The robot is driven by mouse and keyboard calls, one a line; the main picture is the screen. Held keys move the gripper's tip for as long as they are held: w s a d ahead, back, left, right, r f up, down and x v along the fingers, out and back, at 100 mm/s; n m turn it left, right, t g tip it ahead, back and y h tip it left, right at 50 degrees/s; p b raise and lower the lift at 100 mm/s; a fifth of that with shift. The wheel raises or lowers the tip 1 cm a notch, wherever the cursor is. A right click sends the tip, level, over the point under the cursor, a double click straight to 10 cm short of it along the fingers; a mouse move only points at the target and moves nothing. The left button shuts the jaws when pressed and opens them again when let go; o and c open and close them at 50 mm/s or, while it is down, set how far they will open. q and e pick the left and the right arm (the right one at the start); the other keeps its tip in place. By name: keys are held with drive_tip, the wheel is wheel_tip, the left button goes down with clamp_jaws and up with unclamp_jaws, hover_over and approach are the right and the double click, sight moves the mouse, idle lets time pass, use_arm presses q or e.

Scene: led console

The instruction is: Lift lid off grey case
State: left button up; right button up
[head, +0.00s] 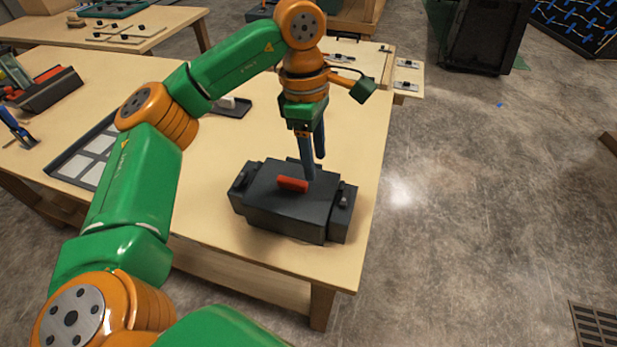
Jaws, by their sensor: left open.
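A dark grey case (275,218) sits near the front right corner of the wooden table. Its lid (262,178) is on top, with a red handle (292,184) in the middle and a latch at each end. My left gripper (313,167) is above the case, pointing down. It is open, with one blue finger low beside the red handle and the other partly hidden behind it. I cannot tell whether the near finger touches the lid. My right gripper is not in view.
The wooden table (215,224) has a tray with pale squares (98,150) at left, a toolbox (48,90) and a blue-handled tool (16,126). A small dark tray (234,108) lies behind my arm. Open floor (470,200) is to the right.

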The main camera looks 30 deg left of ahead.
sight(295, 181)
use_arm(q)
drive_tip(key=a, duration=0.1)
drive_tip(key=s+a+y, duration=0.1)
drive_tip(key=a, duration=0.1)
drive_tip(key=shift+a+r+n, duration=0.15)
drive_tip(key=shift+a+n, duration=0.1)
drive_tip(key=shift+n, duration=0.05)
drive_tip(key=f, duration=0.3)
drive_tip(key=s+f+p, duration=0.1)
drive_tip(key=f, duration=0.1)
drive_tip(key=shift+s+d+f, duration=0.1)
drive_tip(key=shift+d+f, duration=0.1)
drive_tip(key=shift+d, duration=0.1)
drive_tip(key=shift+f, duration=0.25)
clamp_jaws()
